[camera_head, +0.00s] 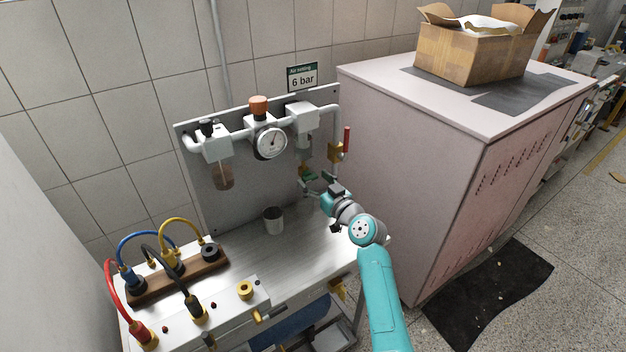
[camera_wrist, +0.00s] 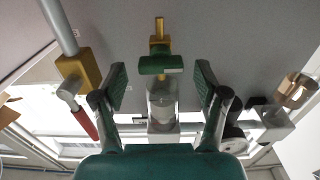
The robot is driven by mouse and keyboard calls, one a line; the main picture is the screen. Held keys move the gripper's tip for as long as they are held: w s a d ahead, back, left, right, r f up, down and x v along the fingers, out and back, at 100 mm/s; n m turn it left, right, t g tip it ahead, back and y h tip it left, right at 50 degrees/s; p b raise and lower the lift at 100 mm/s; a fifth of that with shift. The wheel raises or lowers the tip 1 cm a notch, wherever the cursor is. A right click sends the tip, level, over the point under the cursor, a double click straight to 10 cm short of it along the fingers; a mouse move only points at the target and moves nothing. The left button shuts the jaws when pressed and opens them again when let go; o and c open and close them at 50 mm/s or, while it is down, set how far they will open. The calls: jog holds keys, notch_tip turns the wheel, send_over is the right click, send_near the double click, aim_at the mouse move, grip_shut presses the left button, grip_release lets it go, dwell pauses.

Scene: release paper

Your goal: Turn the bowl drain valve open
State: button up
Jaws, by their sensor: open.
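The bowl drain valve appears to be the green knob with a brass stem (camera_wrist: 160,64) at the end of a clear grey bowl (camera_wrist: 162,104) in the wrist view. In the head view the green part (camera_head: 307,172) shows small, below the right-hand unit (camera_head: 302,118) on the panel. My gripper (camera_head: 313,181) is open just by it. In the wrist view my gripper (camera_wrist: 161,78) has its two fingers spread, one on each side of the knob, with gaps on both sides. Neither finger visibly touches it. I cannot tell how the valve is set.
A brass valve with a red handle (camera_head: 346,141) is close to the right of my gripper. A pressure gauge (camera_head: 269,142) and a bowl with brown contents (camera_head: 222,177) are further left. A cup (camera_head: 273,220) stands on the metal bench (camera_head: 300,250). A pink cabinet (camera_head: 420,180) stands right.

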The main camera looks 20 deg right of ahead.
jog(key=shift+w+a, duration=0.2)
jog(key=shift+w, duration=0.3)
jog(key=c, duration=1.2)
jog(key=shift+o, duration=0.2)
